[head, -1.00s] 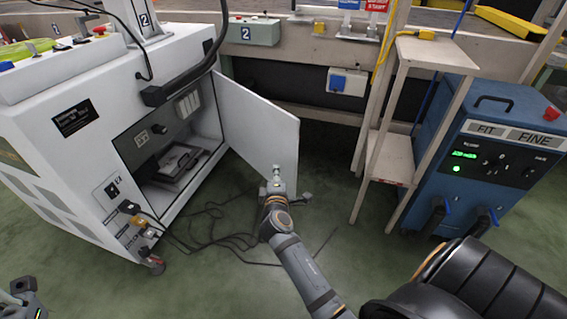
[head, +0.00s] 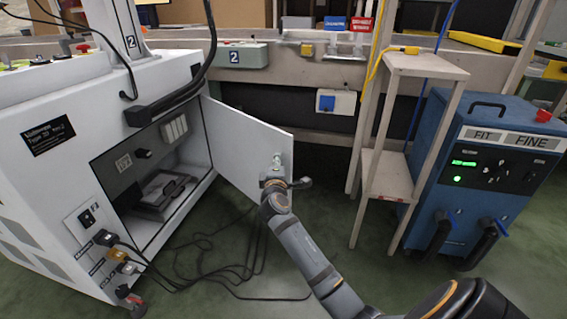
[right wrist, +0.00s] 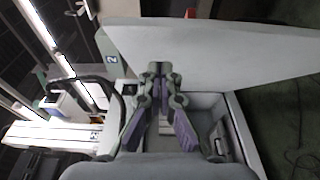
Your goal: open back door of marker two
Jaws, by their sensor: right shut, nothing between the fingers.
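Marker two is the white cabinet (head: 50,190) at the left, with a "2" label on its post. Its back door (head: 235,150) stands open, swung out to the right, and the inside shows. My right gripper (head: 277,162) is shut and empty, in front of the door's inner face near its free edge. I cannot tell whether it touches. In the right wrist view the gripper (right wrist: 162,115) points towards the cabinet, with the door panel (right wrist: 215,55) above right and the opening below right. My left gripper is out of view.
Dark cables (head: 220,270) lie on the green floor below the door. A wooden stand (head: 385,165) and a blue FIT FINE unit (head: 485,180) stand to the right. A conveyor rail (head: 320,75) runs behind. A dark hose (head: 209,60) hangs over the cabinet.

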